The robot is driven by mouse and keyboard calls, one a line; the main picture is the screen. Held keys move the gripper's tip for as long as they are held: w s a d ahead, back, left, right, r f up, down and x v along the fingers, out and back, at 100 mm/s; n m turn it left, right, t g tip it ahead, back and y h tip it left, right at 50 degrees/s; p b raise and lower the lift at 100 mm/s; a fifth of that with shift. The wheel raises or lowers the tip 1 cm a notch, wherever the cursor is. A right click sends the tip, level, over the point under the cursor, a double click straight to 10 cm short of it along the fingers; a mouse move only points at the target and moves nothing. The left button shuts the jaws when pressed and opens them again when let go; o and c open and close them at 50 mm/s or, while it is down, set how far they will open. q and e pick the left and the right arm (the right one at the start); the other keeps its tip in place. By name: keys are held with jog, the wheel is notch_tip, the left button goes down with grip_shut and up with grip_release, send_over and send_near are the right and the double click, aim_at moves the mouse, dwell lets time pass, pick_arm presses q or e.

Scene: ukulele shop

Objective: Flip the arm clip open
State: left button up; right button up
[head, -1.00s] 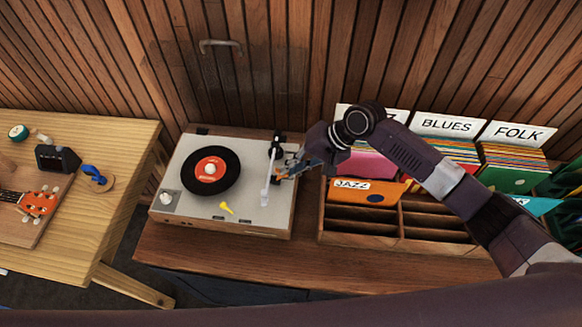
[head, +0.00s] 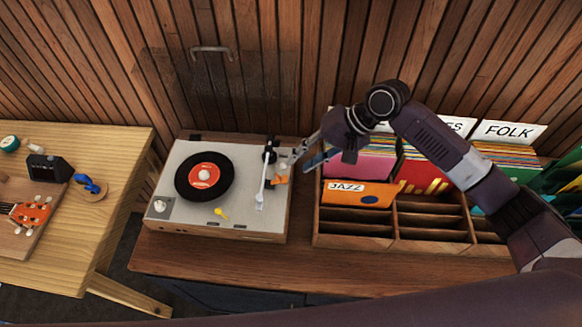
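The record player (head: 250,163) stands on the wooden counter, with a black record (head: 204,177) with a red label on its platter. Its pale tonearm (head: 263,184) lies along the right side of the deck, clear of the record. A small orange piece (head: 281,180), apparently the arm clip, sits just right of the tonearm. It is too small for me to tell whether it is open or closed. My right gripper (head: 299,163) is open and empty, its two fingers apart, just up and right of the orange piece. My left gripper is not in view.
A wooden record crate (head: 340,242) with JAZZ and FOLK dividers stands right of the player, under my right arm. A yellow piece (head: 221,214) lies at the deck's front. A clear lid (head: 215,85) stands raised behind. A light table (head: 110,190) is at left.

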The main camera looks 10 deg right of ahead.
jog(key=shift+v, duration=2.1)
jog(key=shift+s+f, duration=0.1)
